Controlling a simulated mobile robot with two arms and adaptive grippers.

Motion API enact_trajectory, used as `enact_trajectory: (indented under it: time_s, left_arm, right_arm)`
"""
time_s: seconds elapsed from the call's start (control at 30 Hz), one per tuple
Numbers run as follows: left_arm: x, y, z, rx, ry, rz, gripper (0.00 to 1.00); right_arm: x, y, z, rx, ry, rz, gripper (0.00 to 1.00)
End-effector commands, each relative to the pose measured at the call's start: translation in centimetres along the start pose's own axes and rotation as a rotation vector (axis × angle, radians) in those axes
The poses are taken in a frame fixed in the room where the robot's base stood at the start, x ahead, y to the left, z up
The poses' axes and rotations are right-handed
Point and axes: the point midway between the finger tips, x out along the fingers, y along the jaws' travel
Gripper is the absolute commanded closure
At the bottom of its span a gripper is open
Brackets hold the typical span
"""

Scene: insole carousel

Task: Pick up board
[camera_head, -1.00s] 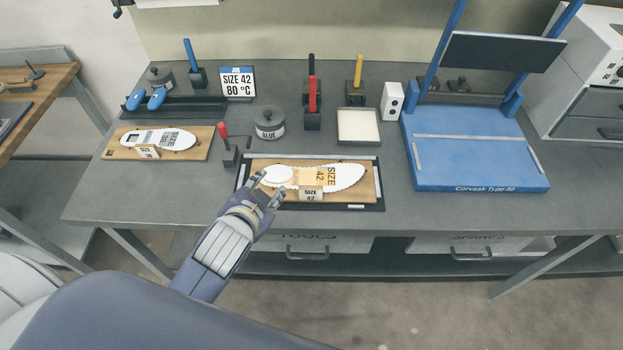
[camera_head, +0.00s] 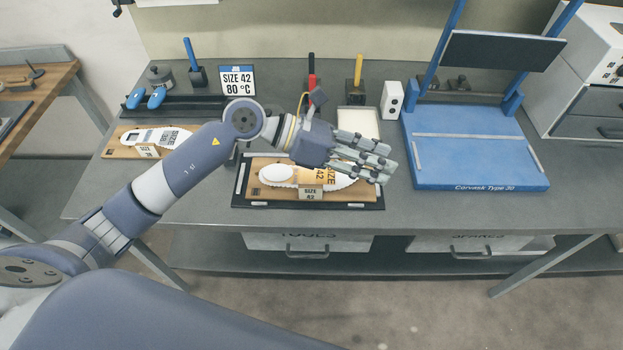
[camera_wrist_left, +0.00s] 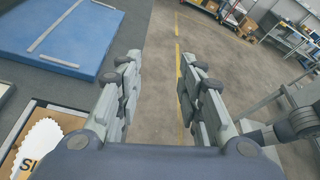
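A wooden board (camera_head: 268,191) with a white size 42 insole (camera_head: 277,174) and a small "SIZE 42" block (camera_head: 311,190) lies in a dark tray (camera_head: 300,204) at the table's front. A corner of the board (camera_wrist_left: 66,119) shows at the left of the left wrist view. My left gripper (camera_head: 385,163) is above the board's right end, covering part of it in the head view. In the left wrist view my left gripper (camera_wrist_left: 157,68) has its fingers apart with nothing between them. My right gripper does not show.
A second board (camera_head: 117,152) with an insole lies at the left. A blue press (camera_head: 470,160) stands right of the tray. A white speaker-like box (camera_head: 392,100), a pale tray (camera_head: 351,120) and coloured-handled tools stand behind. Bare table lies along the front edge.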

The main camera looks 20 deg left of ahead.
Motion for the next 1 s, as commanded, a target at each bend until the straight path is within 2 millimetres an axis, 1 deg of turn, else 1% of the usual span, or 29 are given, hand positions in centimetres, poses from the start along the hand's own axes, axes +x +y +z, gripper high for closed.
enact_trajectory:
  time_s: [0.03,0.1,0.17,0.2,0.3,0.4,0.43,0.53,0.8,0.93,1.0]
  left_arm:
    - [-1.0,1.6,-1.8,0.068,0.126,0.031,0.65]
    - [-2.8,3.6,-4.5,0.143,0.302,0.069,0.65]
    - [-4.7,5.3,-6.4,0.187,0.438,0.101,0.65]
    - [-6.0,6.3,-7.4,0.209,0.517,0.120,0.65]
    - [-9.1,8.2,-9.2,0.239,0.676,0.159,0.65]
    - [-11.3,9.3,-10.1,0.249,0.773,0.183,0.65]
    - [-11.7,9.4,-10.3,0.250,0.791,0.187,0.65]
    - [-11.8,9.9,-11.1,0.249,0.822,0.191,0.65]
    - [-9.1,10.9,-13.9,0.248,0.823,0.190,0.65]
    - [-8.6,11.1,-14.5,0.250,0.821,0.192,0.65]
    - [-8.3,11.2,-14.8,0.249,0.822,0.191,0.65]
  right_arm:
    - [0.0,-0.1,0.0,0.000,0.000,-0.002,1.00]
    - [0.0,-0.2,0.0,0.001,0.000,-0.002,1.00]
    - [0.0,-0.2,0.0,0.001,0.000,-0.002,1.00]
    - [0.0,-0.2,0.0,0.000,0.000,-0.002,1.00]
    - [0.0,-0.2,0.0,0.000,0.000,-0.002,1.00]
    - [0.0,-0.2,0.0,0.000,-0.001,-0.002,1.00]
    - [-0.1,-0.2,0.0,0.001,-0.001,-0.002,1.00]
    - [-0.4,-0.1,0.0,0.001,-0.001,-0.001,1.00]
    - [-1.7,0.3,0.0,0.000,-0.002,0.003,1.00]
    - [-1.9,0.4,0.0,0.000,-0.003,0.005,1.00]
    - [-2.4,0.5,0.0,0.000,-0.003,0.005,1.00]
